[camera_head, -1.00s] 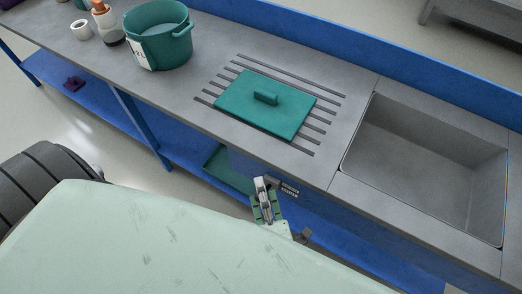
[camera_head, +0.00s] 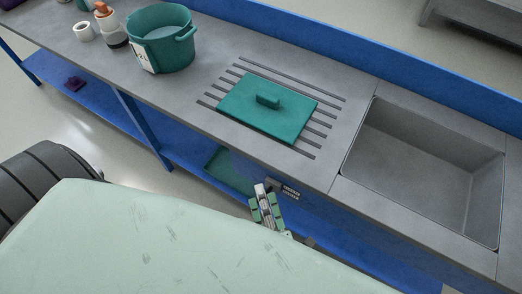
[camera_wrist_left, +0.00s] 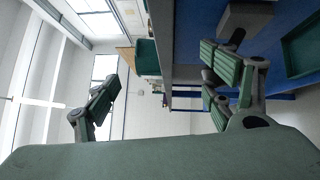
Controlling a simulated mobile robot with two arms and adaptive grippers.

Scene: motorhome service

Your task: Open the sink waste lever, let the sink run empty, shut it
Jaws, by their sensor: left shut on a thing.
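The grey sink (camera_head: 425,165) is set into the right end of the counter. I see no clear water line in it, so I cannot tell its water level. My left gripper (camera_head: 266,206) is below the counter's front edge, by the blue front panel. It is shut on a pale slim piece (camera_head: 260,190), which looks like the waste lever; its green pads partly hide it. My right gripper is not in view.
A teal lid (camera_head: 268,108) lies on the drainer grooves left of the sink. A teal pot (camera_head: 165,40), a bottle (camera_head: 109,25) and a white cup (camera_head: 84,30) stand further left. A blue lower shelf (camera_head: 130,120) runs underneath, with a teal tray (camera_head: 228,170) on it.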

